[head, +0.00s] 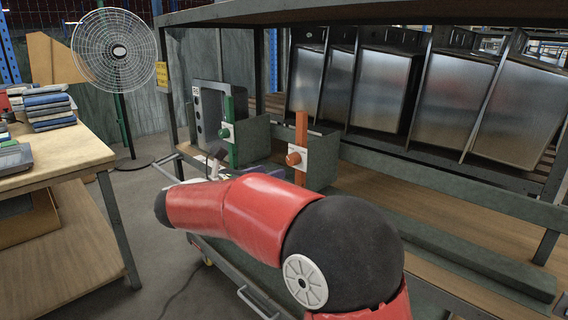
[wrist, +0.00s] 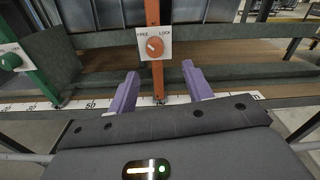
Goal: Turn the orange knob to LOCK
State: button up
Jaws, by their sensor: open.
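The orange knob (wrist: 155,47) sits on a white plate marked FREE at left and LOCK at right, fixed to an orange upright post (wrist: 153,14). A small light mark on the knob seems to point up and left, toward FREE. In the head view the orange knob (head: 293,158) is beyond my red arm. My gripper (wrist: 160,70) is open, with its two purple fingers spread. In the wrist view the fingertips are just below the knob, one to each side of the post, and nothing is between them. In the head view my arm largely hides the gripper.
A green knob (wrist: 10,61) on a green post is to the left; it also shows in the head view (head: 225,132). A numbered scale strip (wrist: 72,105) runs below the posts. A wooden table (head: 60,150) is at left.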

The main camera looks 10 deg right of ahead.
aim_at(289, 160)
jog(key=x, duration=0.7)
jog(key=shift+w+r, duration=0.25)
jog(key=shift+w, duration=0.3)
jog(key=shift+c, duration=0.4)
jog(key=c, duration=0.9)
